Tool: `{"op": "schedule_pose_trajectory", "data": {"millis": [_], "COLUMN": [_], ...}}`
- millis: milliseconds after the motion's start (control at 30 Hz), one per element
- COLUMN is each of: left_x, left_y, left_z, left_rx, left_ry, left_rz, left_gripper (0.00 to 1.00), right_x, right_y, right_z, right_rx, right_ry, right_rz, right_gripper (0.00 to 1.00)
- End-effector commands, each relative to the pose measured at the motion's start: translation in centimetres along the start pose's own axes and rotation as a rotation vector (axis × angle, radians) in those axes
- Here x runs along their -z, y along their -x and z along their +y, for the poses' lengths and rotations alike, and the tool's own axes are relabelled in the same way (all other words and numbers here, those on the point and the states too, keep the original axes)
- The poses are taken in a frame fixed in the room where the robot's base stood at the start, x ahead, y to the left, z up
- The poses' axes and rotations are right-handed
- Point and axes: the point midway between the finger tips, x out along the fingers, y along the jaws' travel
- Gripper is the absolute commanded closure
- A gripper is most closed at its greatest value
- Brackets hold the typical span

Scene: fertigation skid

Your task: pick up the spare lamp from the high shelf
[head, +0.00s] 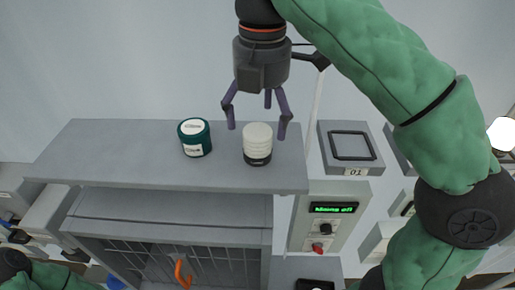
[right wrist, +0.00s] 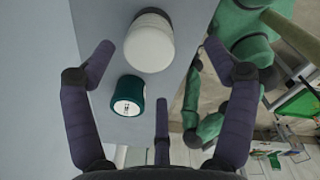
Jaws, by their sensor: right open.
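The spare lamp, a white ribbed cylinder with a dark base (head: 257,142), stands upright on the grey high shelf (head: 100,150), near its right end. It also shows in the right wrist view (right wrist: 150,42), beyond the fingertips. My right gripper (head: 258,120) is open and empty, pointing down just above the lamp, its purple fingers spread to either side. In the right wrist view the fingers (right wrist: 160,75) are wide apart, with nothing between them. I cannot tell whether any finger touches the lamp. My left gripper is not in view.
A dark green jar with a white label (head: 195,138) stands on the shelf left of the lamp, close to the left finger. Right of the shelf are a grey box marked 01 (head: 350,146) and a control panel with a green display (head: 333,208). The shelf's left part is clear.

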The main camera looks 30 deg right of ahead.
Motion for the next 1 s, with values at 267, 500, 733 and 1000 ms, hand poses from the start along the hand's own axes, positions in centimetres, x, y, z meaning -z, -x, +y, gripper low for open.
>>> {"op": "schedule_pose_trajectory", "data": {"millis": [267,500,733,1000], "left_x": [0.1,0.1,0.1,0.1], "left_y": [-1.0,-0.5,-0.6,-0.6], "left_z": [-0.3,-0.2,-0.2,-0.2], "left_rx": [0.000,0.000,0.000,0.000], "left_ry": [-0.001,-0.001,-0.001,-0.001], "left_rz": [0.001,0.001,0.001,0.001], "left_gripper": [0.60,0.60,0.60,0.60], "right_x": [0.0,0.0,0.0,0.0], "right_y": [-3.4,-6.1,-8.3,-8.4], "right_z": [0.1,0.5,0.6,0.6], "right_rx": [0.001,0.004,0.000,0.000], "right_ry": [-0.001,-0.002,-0.001,-0.001], "right_rz": [0.000,0.000,0.001,0.000], "right_gripper": [0.15,0.15,0.15,0.23]}}
